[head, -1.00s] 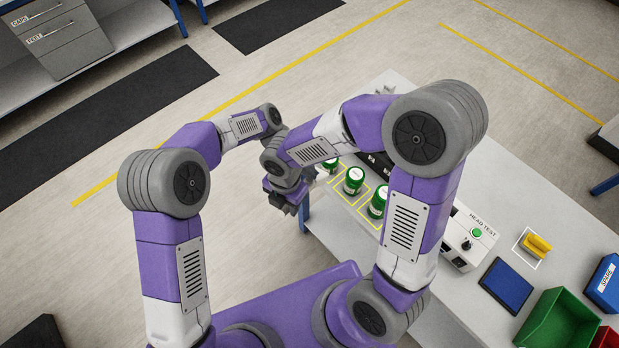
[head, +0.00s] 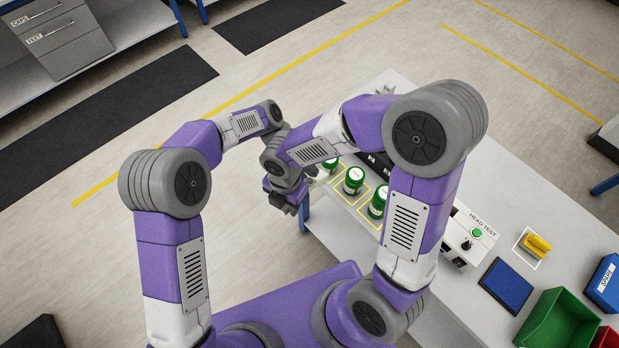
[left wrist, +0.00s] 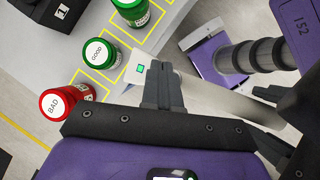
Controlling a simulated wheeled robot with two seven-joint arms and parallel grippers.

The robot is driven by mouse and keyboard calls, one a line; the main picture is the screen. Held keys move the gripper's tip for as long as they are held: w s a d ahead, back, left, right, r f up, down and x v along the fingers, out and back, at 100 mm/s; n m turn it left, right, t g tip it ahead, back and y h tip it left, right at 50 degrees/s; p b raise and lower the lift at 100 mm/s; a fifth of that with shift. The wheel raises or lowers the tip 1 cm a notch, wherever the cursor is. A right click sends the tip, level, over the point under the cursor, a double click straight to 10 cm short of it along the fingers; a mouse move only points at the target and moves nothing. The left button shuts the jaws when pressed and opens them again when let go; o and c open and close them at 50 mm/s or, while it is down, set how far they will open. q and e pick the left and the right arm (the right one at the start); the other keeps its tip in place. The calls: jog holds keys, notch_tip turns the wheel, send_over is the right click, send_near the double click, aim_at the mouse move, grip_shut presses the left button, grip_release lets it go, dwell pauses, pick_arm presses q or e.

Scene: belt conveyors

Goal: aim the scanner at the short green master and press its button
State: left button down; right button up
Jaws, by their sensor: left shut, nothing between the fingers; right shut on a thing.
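In the left wrist view, a green jar labelled GOOD (left wrist: 97,52) stands between a red jar labelled BAD (left wrist: 66,103) and another green jar (left wrist: 132,12), cut by the top edge. In the head view green jars (head: 353,181) (head: 377,204) stand in yellow squares; which is shorter is unclear. A white scanner (left wrist: 131,75) with a small green square points towards the jars. My left gripper (left wrist: 161,72) is shut and empty, its tips beside that square; contact is unclear. In the head view it is mostly hidden. My right gripper (head: 284,204) is shut on the scanner, its grip partly hidden.
The white bench (head: 440,310) carries a head test box (head: 470,240), a yellow object (head: 536,246), a blue pad (head: 506,285) and a green bin (head: 560,325). My right forearm crosses closely over my left wrist. Open floor lies left of the bench.

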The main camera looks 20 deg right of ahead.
pick_arm(q)
jog(key=shift+w+d+r, duration=0.1)
jog(key=shift+r, duration=0.15)
jog(key=r, duration=0.1)
jog(key=w+d+r, duration=0.1)
jog(key=r, duration=0.2)
jog(key=shift+w+d+r, duration=0.15)
jog(key=shift+d, duration=0.2)
dwell(0.6)
